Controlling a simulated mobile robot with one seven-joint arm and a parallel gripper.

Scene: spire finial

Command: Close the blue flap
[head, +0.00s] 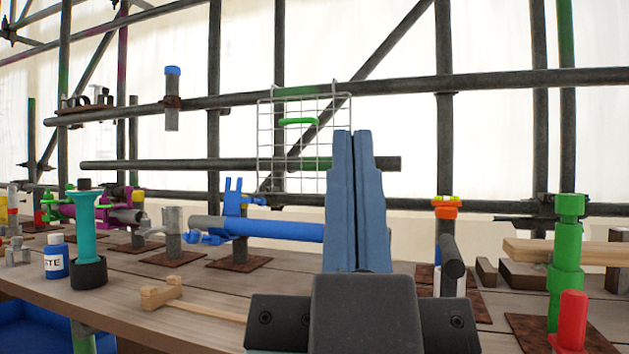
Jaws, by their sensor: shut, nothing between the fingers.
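A blue clamp-like fitting sits on a grey tube end left of centre. Its forked blue flap (235,190) stands upright, raised above the tube. A blue tube (275,229) runs right from it and passes behind my gripper. Another blue jaw-like part (206,237) is at the lower left of the fitting; I cannot tell whether it belongs to the flap. My gripper (352,138) points up and away with its two blue fingers together and nothing between them. It appears right of the flap and apart from it in the picture.
A wooden mallet (172,291) lies on the plank deck (180,320), partly behind my gripper. A teal post (84,228) and blue jar (56,259) stand left. Green (567,260) and red (572,318) posts stand right. A wire grid (270,140) hangs behind.

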